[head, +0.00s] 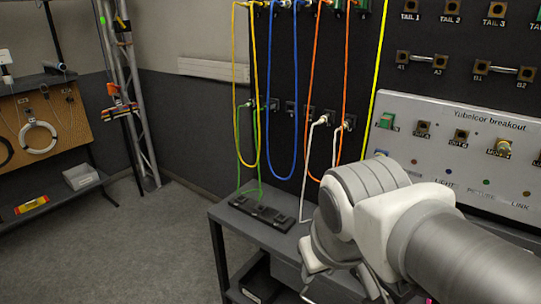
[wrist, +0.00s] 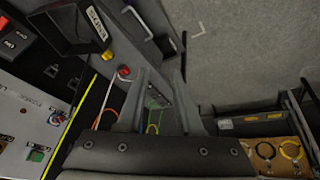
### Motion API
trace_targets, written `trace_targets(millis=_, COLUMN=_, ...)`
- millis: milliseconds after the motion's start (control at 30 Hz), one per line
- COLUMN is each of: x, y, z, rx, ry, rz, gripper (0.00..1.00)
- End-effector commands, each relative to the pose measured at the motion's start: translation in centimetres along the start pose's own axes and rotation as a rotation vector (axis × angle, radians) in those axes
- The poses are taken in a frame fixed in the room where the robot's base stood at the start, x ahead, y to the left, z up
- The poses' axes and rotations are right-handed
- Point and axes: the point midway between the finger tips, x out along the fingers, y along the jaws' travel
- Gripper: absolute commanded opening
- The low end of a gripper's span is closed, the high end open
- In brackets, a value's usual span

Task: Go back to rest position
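My arm reaches in from the lower right of the head view, in front of the black cable panel (head: 285,80) and the grey bench (head: 225,215). Its wrist hides part of the bench and of the breakout panel. In the wrist view my gripper (wrist: 163,80) shows two dark fingers standing apart with nothing between them. In the head view the fingers are mostly hidden behind my wrist.
Yellow (head: 255,100), blue (head: 282,175) and orange (head: 314,90) cables hang in loops on the panel. The white breakout panel (head: 470,125) is at right, close to my arm. A truss (head: 130,90) stands at left beside a tool shelf (head: 45,205). The floor (head: 160,235) between is clear.

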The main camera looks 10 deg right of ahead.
Motion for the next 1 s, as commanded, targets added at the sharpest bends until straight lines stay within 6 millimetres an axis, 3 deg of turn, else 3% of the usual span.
trace_targets(millis=200, x=-1.6, y=-1.6, z=-0.2, rx=0.081, ry=0.085, rz=-0.073, gripper=0.35)
trace_targets(millis=567, x=-2.0, y=-1.6, z=-0.4, rx=0.084, ry=0.087, rz=-0.077, gripper=0.35)
trace_targets(millis=900, x=-6.5, y=-1.1, z=-2.3, rx=0.083, ry=0.086, rz=-0.076, gripper=0.35)
trace_targets(millis=1000, x=-6.7, y=-1.1, z=-2.4, rx=0.083, ry=0.086, rz=-0.076, gripper=0.35)
